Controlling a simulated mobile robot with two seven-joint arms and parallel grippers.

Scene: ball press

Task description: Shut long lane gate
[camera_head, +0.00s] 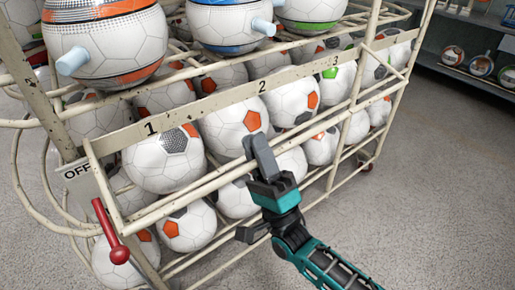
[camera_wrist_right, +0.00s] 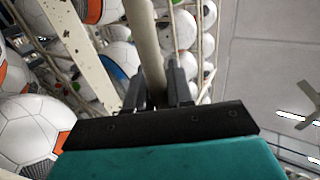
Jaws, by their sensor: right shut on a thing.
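The long lane gate (camera_head: 205,112) is a cream, chipped frame across the front of the ball rack. It has a plate numbered 1, 2 and 3 and a round rail (camera_head: 185,193) below it. My right gripper (camera_head: 247,187), teal and dark grey, is shut on that lower rail near the middle of the gate. In the right wrist view the rail (camera_wrist_right: 146,45) runs between the two fingers (camera_wrist_right: 160,88). The exact finger contact is partly hidden. My left gripper is in neither view.
White footballs (camera_head: 165,160) with orange or grey patches fill the rack behind the gate. A red lever (camera_head: 110,230) hangs beside an OFF label (camera_head: 77,172) at the left. Larger balls with pale blue pegs (camera_head: 105,45) sit above. The floor (camera_head: 430,170) at right is clear.

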